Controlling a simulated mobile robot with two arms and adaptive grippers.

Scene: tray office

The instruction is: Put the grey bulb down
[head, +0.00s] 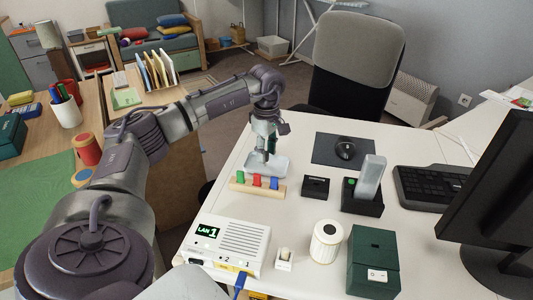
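My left gripper (267,150) reaches down from the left arm over the white desk, just behind a wooden block with coloured pegs (257,188). It is seen small and from behind the wrist, so I cannot tell whether its fingers are open or shut. A pale grey shape (268,166) shows right at the fingertips, low over the desk. No other grey bulb can be made out. My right gripper is out of view.
Right of the gripper are a small black box (315,187), a handset in a black cradle (362,205) and a mouse (345,148) on a dark mat. In front stand a white LAN box (232,245), a white roll (326,242) and a green box (373,262).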

